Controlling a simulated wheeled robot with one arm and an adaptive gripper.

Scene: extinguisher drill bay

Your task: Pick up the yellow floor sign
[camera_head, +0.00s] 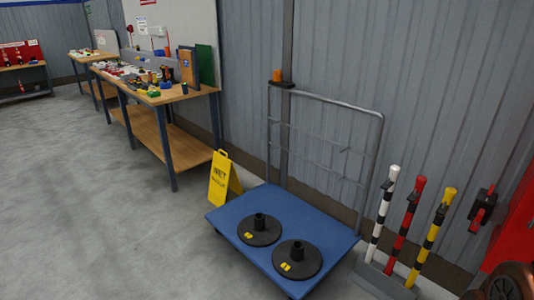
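The yellow floor sign (221,179) stands upright on the grey floor as an A-frame with dark lettering on its front panel. It is between the end of the workbench and the left back corner of the blue platform cart. Its lower right part is close to the cart, and I cannot tell whether they touch. My gripper is not in view.
The blue platform cart (272,204) carries two black round bases (259,230). Striped posts (384,215) stand in a holder at right. A wooden workbench (172,95) with many small items runs along the wall. Open floor (90,200) lies at left.

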